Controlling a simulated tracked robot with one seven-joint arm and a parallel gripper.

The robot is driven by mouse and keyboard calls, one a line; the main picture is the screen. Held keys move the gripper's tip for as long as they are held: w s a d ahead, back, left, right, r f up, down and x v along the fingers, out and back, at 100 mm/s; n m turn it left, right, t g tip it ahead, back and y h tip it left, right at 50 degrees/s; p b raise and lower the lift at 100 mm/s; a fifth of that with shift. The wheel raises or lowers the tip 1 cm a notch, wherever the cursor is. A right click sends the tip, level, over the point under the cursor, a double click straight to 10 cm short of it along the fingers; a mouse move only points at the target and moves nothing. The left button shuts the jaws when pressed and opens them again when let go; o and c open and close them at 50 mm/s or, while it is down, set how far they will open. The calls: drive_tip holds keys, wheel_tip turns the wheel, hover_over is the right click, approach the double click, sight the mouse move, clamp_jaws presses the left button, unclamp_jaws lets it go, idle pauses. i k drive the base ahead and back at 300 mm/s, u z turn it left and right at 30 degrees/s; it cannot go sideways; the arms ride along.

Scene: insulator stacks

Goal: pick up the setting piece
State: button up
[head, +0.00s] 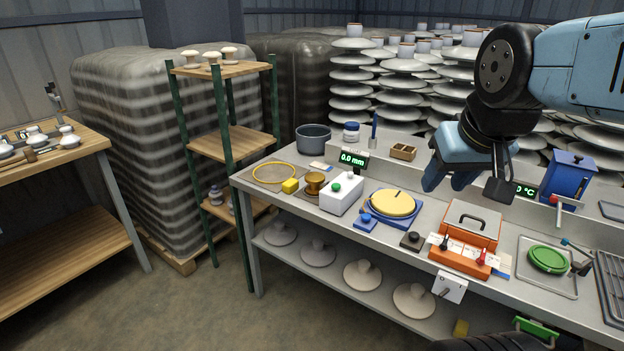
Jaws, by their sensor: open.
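A brass, spool-shaped piece (315,183) stands upright on the left part of the grey bench (400,237). It looks like the setting piece, but no label shows to confirm it. A small yellow block (290,186) sits just left of it, and a white box with a green button (341,194) stands just right of it. My gripper (465,186) hangs above the middle of the bench, pointing down, well to the right of the brass piece and apart from it. It is open, and I see nothing held in it.
A yellow ring (273,173) lies at the bench's left end. A grey pot (313,138) and a 0.0 mm display (353,160) stand behind. A yellow disc on a blue base (392,204) and an orange box (466,243) stand to the right. A shelf rack (229,143) stands left.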

sight(315, 179)
drive_tip(key=i, duration=0.9)
